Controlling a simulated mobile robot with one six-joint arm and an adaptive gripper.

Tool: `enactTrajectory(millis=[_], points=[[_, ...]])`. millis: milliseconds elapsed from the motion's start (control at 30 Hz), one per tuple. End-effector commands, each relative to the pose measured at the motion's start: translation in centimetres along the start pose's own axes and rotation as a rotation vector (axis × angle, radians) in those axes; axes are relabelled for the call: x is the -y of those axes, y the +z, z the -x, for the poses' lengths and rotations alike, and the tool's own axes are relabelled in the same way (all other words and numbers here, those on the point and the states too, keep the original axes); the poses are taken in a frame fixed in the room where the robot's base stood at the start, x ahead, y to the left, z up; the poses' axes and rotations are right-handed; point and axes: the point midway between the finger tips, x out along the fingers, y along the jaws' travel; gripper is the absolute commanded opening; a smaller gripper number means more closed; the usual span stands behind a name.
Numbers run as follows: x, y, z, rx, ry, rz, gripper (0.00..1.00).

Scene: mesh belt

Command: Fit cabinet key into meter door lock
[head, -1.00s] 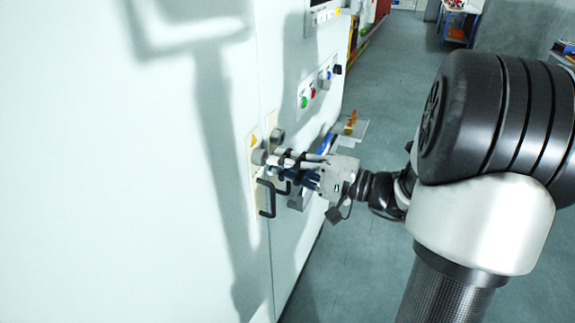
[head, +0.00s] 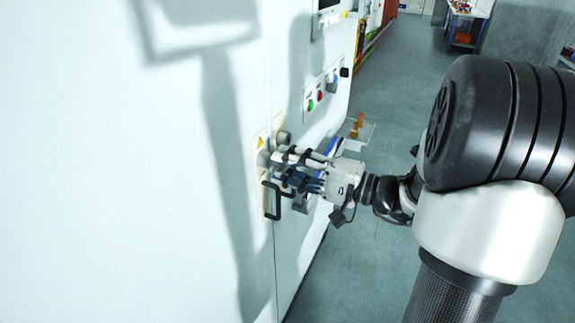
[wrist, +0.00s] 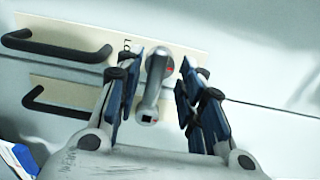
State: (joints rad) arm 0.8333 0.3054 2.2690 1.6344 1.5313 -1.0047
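In the wrist view my gripper (wrist: 160,92) is open, with its dark-blue finger pads on either side of a grey piece (wrist: 150,95). The piece has a round head with a red mark, at the upper cream plate (wrist: 185,37), and a stem with a dark square at its lower end. Gaps show between it and both fingers. I cannot tell whether it is the key seated in a lock or part of the door fitting. In the head view my gripper (head: 283,166) is at the cabinet front, beside two grey round fittings (head: 281,138); its fingers hide part of the plates.
Black handles (wrist: 60,47) (head: 270,202) stick out from the plates beside my fingers. Green and red buttons (head: 320,97) are farther along the cabinet (head: 120,180). A small shelf (head: 363,131) with orange-brown items juts out beyond my gripper.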

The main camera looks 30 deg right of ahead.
Motion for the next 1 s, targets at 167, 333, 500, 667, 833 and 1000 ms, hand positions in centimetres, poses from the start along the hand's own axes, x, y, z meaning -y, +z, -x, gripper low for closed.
enactTrajectory(millis=[167,333,500,667,833,1000], points=[[0.0,-0.2,2.7,-0.008,-0.001,0.0,0.36],[0.0,-0.2,6.5,-0.009,-0.001,0.0,0.36],[0.0,-0.1,9.6,-0.005,-0.001,-0.001,0.36],[0.0,-0.1,11.3,-0.003,-0.001,0.001,0.36],[0.0,0.0,11.8,-0.001,-0.001,0.0,0.36],[0.0,0.0,11.7,-0.001,-0.001,0.0,0.36]])
